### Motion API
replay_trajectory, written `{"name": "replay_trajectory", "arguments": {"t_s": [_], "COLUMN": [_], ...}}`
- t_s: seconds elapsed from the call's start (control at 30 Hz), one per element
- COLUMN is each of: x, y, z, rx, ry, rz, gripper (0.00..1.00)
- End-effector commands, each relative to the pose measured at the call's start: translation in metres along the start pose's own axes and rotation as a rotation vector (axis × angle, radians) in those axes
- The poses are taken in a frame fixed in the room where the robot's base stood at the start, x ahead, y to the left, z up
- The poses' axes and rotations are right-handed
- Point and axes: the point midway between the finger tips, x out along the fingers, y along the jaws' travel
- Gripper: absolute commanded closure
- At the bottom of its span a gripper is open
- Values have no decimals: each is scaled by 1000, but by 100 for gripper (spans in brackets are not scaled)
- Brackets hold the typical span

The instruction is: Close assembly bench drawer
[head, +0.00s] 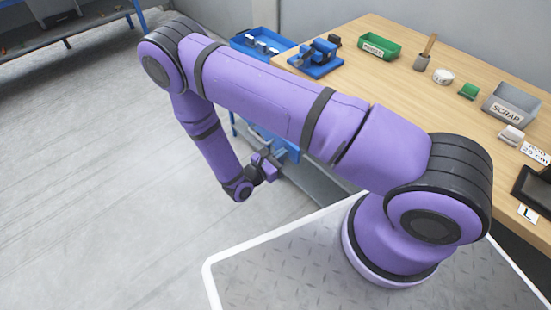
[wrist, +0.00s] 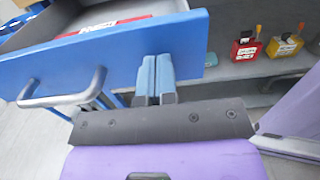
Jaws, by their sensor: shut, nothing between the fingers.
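The assembly bench drawer (wrist: 60,73) has a blue front panel and stands pulled open in the wrist view. Its grey inside shows, with a red labelled item in it. The drawer's silver bar handle (wrist: 62,101) is on the left part of the front. My gripper (wrist: 155,68) is shut and empty, its fingertips at the front panel, right of the handle. I cannot tell whether they touch it. In the head view my gripper (head: 277,160) is low beside the bench, and my arm hides most of the drawer.
The wooden bench top (head: 395,85) carries a blue vise (head: 317,60), a green bin (head: 379,46) and a grey SCRAP bin (head: 512,104). A lower shelf with red and yellow padlock-like items (wrist: 245,48) shows right of the drawer. The floor at left is clear.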

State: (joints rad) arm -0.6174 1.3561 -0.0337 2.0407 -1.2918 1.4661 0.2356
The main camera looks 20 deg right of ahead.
Motion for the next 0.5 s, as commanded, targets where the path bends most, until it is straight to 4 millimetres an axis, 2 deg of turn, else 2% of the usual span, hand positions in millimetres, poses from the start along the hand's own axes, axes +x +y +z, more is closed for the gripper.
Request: {"name": "replay_trajectory", "arguments": {"t_s": [0.37, 0.5], "x": [1, 8], "y": [0, 0], "z": [0, 0], "rx": [0, 0], "ry": [0, -2], "rz": [0, -1], "gripper": [100, 100]}}
